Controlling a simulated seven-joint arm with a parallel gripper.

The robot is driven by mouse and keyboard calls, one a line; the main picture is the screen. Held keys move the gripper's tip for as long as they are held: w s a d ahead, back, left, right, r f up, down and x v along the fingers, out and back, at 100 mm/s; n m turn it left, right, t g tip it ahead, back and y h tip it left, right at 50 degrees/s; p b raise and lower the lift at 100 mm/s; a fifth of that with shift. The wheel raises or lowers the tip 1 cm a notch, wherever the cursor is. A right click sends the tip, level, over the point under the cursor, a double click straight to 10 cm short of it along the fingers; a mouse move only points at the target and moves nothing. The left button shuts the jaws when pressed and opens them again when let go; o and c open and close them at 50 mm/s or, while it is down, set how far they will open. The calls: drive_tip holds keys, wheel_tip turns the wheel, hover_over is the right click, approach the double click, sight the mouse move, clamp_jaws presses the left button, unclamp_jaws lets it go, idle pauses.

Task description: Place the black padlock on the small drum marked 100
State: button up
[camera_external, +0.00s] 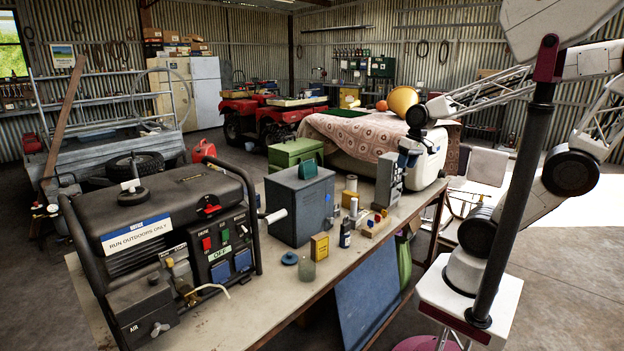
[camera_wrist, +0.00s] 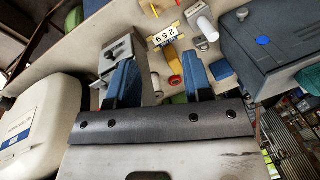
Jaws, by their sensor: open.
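I cannot pick out the black padlock or a drum marked 100 with certainty in either view. My gripper (camera_external: 408,152) is above the far right part of the bench, beside an upright grey device (camera_external: 388,180). In the wrist view my gripper (camera_wrist: 158,82) has its two blue fingers spread apart, with nothing visibly held. The grey device (camera_wrist: 115,55) shows beside the left finger.
A tag reading 259 (camera_wrist: 164,36) shows in the wrist view. The bench's front left is partly clear.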

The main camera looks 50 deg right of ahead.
drive_tip(key=d+n, duration=0.1)
drive_tip(key=s+d+r+n+h, duration=0.1)
drive_tip(key=s+d+r+t+h, duration=0.1)
drive_tip(key=shift+d+r+n, duration=0.2)
drive_tip(key=shift+d+n, duration=0.15)
drive_tip(key=shift+n, duration=0.05)
